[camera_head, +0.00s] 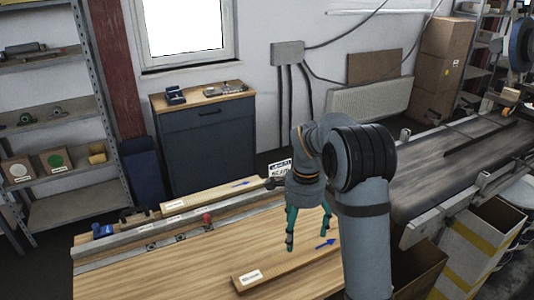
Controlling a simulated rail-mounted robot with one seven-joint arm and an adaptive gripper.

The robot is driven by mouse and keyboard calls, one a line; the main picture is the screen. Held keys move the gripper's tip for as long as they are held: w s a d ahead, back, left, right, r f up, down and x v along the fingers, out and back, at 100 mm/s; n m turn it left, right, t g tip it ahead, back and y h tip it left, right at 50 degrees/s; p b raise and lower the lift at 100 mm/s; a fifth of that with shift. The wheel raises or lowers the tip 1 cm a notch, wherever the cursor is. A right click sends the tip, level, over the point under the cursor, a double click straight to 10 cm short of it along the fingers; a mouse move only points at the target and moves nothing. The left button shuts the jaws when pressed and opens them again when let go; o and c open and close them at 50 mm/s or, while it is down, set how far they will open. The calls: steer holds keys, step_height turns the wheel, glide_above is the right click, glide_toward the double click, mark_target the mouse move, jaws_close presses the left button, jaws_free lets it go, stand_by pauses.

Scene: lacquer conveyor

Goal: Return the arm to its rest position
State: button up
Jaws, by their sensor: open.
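My gripper (308,232) hangs at the end of my arm, pointing down over the right part of the wooden table (160,262). Its two teal fingers with dark tips are spread apart, and nothing shows between them. My arm is bent, with the upper link rising at the right of the table and folding over toward the gripper. Whether the fingertips touch anything below cannot be told.
A labelled wooden strip (262,276) with a blue arrow lies under the gripper. A metal rail (150,238) runs along the table's back. The conveyor (450,165) is at right, with yellow-striped bins (470,245) in front. A dark cabinet (208,145) stands behind.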

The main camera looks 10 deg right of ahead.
mark_target(298, 261)
step_height(298, 261, down, 11)
steer(key=shift+f+p, duration=0.2)
steer(key=shift+p, duration=0.1)
steer(key=shift+f, duration=0.35)
steer(key=shift+r+b, duration=0.4)
steer(key=shift+r, duration=1.05)
steer(key=shift+f, duration=0.1)
